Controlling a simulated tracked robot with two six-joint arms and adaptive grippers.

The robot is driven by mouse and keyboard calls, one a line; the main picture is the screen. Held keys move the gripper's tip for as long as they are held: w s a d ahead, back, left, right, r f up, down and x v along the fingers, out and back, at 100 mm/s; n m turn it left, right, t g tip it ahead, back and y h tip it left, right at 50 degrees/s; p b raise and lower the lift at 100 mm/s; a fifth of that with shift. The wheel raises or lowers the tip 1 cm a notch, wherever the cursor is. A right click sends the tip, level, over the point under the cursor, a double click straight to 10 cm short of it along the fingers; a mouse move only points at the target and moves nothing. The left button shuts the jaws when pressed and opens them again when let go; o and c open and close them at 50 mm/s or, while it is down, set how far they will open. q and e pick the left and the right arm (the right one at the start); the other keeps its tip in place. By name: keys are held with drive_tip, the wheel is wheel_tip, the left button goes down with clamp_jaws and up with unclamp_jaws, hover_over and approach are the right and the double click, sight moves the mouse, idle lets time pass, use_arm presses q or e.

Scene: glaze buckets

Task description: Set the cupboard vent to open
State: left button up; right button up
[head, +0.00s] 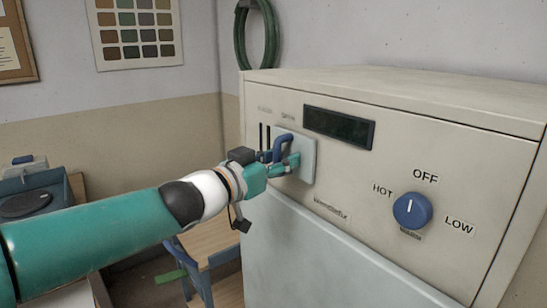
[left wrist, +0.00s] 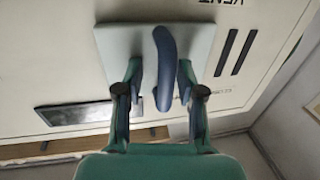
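The vent is on the upper left of the cupboard front. Its pale square plate (head: 309,158) carries a curved blue handle (head: 283,144). Two dark slots (head: 265,137) show uncovered to the plate's left; small labels above are too blurred to read surely. My left gripper (head: 286,166) is at the handle. In the left wrist view, the handle (left wrist: 164,62) stands between the two fingers of the left gripper (left wrist: 160,72), with a visible gap on each side. The plate (left wrist: 120,42) lies behind the fingers, and the slots (left wrist: 232,53) are at right. My right gripper is out of view.
The cupboard (head: 420,155) has a dark display (head: 339,127) right of the vent and a blue knob (head: 412,210) marked OFF, HOT and LOW. A green hose (head: 257,35) hangs on the wall behind. A blue stool (head: 205,270) stands below my left arm.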

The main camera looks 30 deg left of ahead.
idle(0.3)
use_arm(q)
drive_tip(key=shift+s+a, duration=0.1)
drive_tip(key=shift+s+a, duration=0.1)
drive_tip(key=shift+s, duration=0.25)
drive_tip(key=s+a, duration=0.2)
drive_tip(key=s, duration=0.8)
drive_tip(key=shift+s, duration=0.4)
drive_tip(key=shift+f, duration=0.15)
